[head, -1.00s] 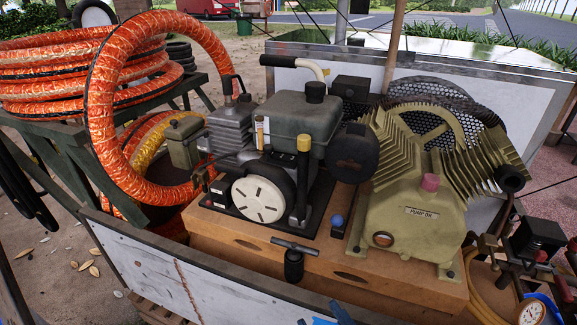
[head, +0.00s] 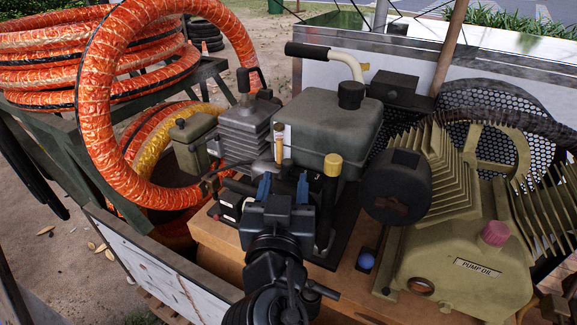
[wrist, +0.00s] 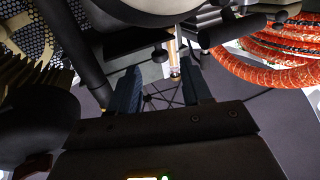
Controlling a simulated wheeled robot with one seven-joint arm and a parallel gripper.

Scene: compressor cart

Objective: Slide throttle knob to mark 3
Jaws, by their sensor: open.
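A narrow upright pale scale plate (head: 288,134) with a small brass-coloured slider, which looks like the throttle knob (head: 279,150), is on the front of the grey engine. The mark numbers are too small to read. My gripper (head: 283,188) is in front of the engine, just below the knob in the head view, with its two blue fingers apart and nothing between them. In the wrist view the knob (wrist: 175,74) and plate (wrist: 172,52) show just beyond the gap of my open gripper (wrist: 162,88). I see no contact with the knob.
The grey fuel tank (head: 325,122) is above and right of the knob. A yellow-capped post (head: 332,165) stands close on the right, with a round black housing (head: 395,188) beyond. A finned block (head: 243,125) is at left. Orange hose (head: 98,100) hangs farther left.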

